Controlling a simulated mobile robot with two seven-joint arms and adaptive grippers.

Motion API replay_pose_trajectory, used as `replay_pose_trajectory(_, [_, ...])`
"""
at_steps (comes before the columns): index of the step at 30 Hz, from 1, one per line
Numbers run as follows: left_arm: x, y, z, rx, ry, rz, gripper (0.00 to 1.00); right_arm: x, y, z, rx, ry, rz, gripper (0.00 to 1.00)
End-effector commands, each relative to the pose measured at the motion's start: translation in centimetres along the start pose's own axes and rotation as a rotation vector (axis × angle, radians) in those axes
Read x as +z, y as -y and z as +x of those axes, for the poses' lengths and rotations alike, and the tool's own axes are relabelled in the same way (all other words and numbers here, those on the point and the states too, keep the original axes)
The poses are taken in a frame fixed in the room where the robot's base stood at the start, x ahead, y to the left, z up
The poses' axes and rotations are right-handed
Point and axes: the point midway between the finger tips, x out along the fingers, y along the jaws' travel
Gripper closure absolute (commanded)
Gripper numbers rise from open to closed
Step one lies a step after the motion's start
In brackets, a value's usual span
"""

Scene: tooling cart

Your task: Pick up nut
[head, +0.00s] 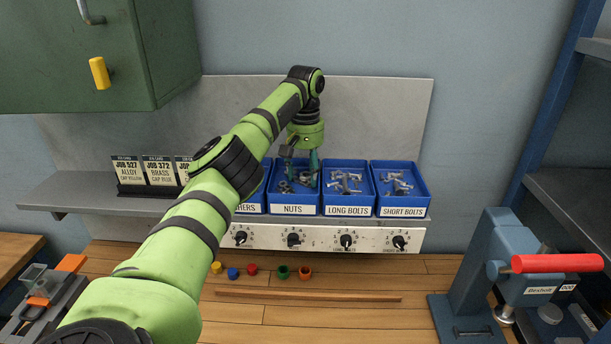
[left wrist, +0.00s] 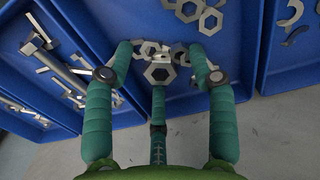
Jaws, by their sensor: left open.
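My left gripper (head: 301,168) reaches down into the blue bin labelled NUTS (head: 272,203) on the shelf. In the left wrist view its teal fingers (left wrist: 160,66) are spread apart, with nothing held. A grey hex nut (left wrist: 160,73) lies between the fingertips, in front of the lower finger's tip. More hex nuts (left wrist: 210,20) lie loose just beyond on the blue bin floor. In the head view, nuts (head: 285,187) show left of the fingers; the fingers hide others. I cannot tell whether any fingertip touches a nut. My right gripper is in neither view.
Bins of long bolts (head: 348,211) and short bolts (head: 404,212) stand to the right, a partly hidden washers bin (head: 250,208) to the left. Low bin walls separate them. A knob panel (head: 320,239) is below.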

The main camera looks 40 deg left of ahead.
Motion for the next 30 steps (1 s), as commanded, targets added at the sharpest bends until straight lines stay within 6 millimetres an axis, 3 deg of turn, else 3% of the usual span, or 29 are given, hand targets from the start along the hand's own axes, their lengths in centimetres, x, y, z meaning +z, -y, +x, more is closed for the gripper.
replay_pose_trajectory(2, [0.0,0.0,0.0,0.0,0.0,0.001,0.47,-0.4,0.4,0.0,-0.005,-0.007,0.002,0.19])
replay_pose_trajectory(6, [0.0,0.0,0.0,0.0,0.0,0.001,1.0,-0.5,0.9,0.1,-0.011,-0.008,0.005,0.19])
replay_pose_trajectory(20, [0.0,0.0,-0.2,-0.001,-0.001,0.001,1.0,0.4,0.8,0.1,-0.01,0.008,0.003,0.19])
replay_pose_trajectory(26, [0.0,-0.1,-1.7,0.002,-0.002,0.0,1.0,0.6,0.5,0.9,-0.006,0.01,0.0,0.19])
replay_pose_trajectory(30, [0.0,-0.2,-3.7,0.004,-0.002,0.002,1.0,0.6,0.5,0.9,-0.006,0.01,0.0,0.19])
